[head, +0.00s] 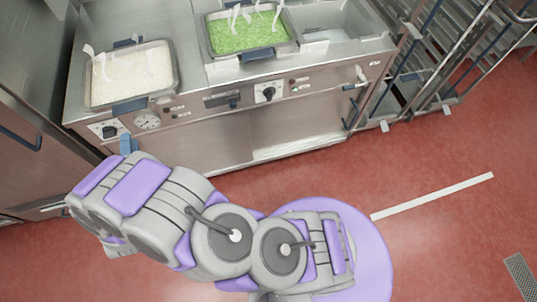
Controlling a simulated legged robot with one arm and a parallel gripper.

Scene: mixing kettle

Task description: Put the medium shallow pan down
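Two shallow metal pans with dark blue handles sit on the steel counter in the head view. The left pan (105,92) holds white grain-like food and a white utensil or steam-like shape stands over it. The right pan (283,47) holds green pea-like food with similar white shapes above it. I cannot tell which of them is the medium shallow pan. My grey and purple arm is folded across the lower part of the view. Its gripper is not visible, so whether it holds anything cannot be seen.
The steel counter (193,72) has a front panel with knobs and a gauge. An empty recessed basin (335,20) is at its right end. A wire rack (420,75) stands further right. A steel cabinet door (40,135) is at left. The red floor (430,160) is open at right.

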